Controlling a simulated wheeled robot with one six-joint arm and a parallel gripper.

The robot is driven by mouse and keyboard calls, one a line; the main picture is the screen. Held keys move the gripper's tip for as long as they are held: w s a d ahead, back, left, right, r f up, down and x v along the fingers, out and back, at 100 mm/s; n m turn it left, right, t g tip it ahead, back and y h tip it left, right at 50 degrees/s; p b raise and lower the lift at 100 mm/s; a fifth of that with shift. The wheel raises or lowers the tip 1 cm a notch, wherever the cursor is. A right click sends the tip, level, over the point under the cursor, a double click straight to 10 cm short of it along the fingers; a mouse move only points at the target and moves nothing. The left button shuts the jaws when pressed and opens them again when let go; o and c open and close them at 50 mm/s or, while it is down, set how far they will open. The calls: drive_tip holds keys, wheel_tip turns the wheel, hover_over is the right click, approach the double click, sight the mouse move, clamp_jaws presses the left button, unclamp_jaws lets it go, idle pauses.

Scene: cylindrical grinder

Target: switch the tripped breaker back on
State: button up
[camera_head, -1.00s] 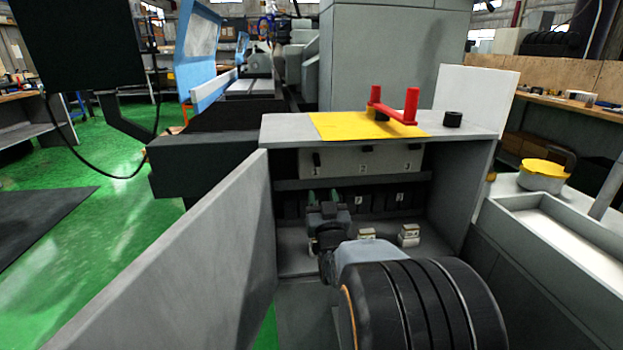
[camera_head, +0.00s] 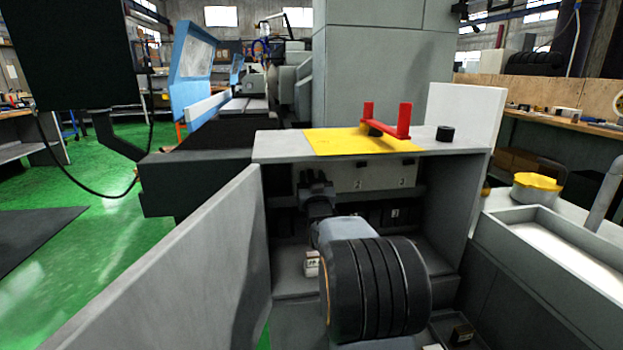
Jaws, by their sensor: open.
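A pale breaker panel (camera_head: 379,176) spans the upper inside of the open grey cabinet (camera_head: 455,141). Numbers 2 and 3 show on it; its left part, where 1 stood, is behind my gripper. Small dark levers show faintly above the numbers, and I cannot tell which one is tripped. My gripper (camera_head: 315,174) is open, with its dark fingers in front of the panel's left part. I cannot tell whether it touches a lever. Below the panel is a row of black units (camera_head: 394,214), the right one marked 3; my wrist and arm hide the others partly.
The cabinet's grey door (camera_head: 190,265) stands open on the left. A small white block (camera_head: 311,262) is on the cabinet floor, left of my arm.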

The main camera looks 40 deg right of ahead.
drive_tip(key=shift+w+d+r, duration=0.15)
drive_tip(key=shift+w, duration=0.1)
